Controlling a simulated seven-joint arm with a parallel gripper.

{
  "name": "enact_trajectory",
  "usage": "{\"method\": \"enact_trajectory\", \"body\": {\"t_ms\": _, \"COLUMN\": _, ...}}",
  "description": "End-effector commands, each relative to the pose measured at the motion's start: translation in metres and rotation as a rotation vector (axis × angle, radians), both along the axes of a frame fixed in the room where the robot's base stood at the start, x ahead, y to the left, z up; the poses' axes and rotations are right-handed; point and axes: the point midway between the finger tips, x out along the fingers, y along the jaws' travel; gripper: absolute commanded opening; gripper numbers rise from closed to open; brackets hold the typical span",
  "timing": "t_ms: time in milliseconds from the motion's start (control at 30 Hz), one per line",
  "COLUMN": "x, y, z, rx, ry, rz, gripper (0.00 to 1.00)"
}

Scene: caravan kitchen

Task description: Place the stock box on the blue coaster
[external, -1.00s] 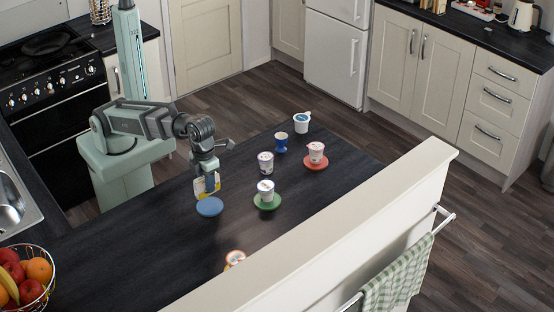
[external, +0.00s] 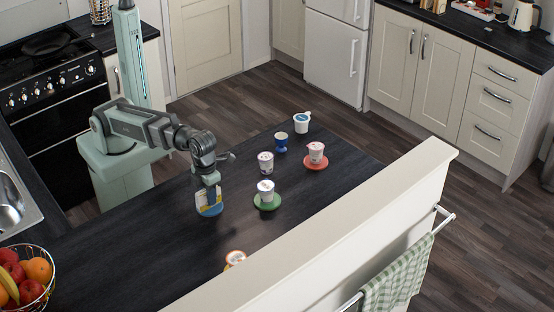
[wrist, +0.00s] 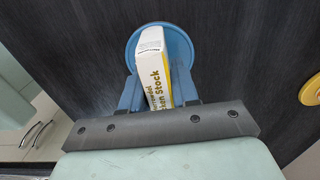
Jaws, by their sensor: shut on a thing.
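The stock box (wrist: 154,65) is white and yellow with "Stock" lettering. My gripper (wrist: 157,92) is shut on it, one finger on each side. In the external view the box (external: 207,198) hangs upright below my gripper (external: 207,184). The blue coaster (wrist: 184,44) is a round disc on the dark counter. In the wrist view it lies beneath the far end of the box, its rim showing around it. In the external view the coaster (external: 211,213) is mostly hidden behind the box. I cannot tell whether the box touches the coaster.
A white cup on a green coaster (external: 267,206) stands just to the right. Beyond are another cup (external: 266,162), a cup on a red coaster (external: 317,154), a blue cup (external: 281,142) and a white one (external: 302,122).

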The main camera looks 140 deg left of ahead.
Motion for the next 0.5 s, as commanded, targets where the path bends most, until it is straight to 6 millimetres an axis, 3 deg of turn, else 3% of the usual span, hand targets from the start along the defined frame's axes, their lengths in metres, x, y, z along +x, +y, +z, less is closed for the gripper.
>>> {"method": "enact_trajectory", "body": {"t_ms": 267, "x": 0.0, "y": 0.0, "z": -0.0001, "rx": 0.0, "ry": 0.0, "rz": 0.0, "gripper": 0.55}}
{"method": "enact_trajectory", "body": {"t_ms": 500, "x": 0.0, "y": 0.0, "z": 0.0003, "rx": 0.0, "ry": 0.0, "rz": 0.0, "gripper": 0.55}}
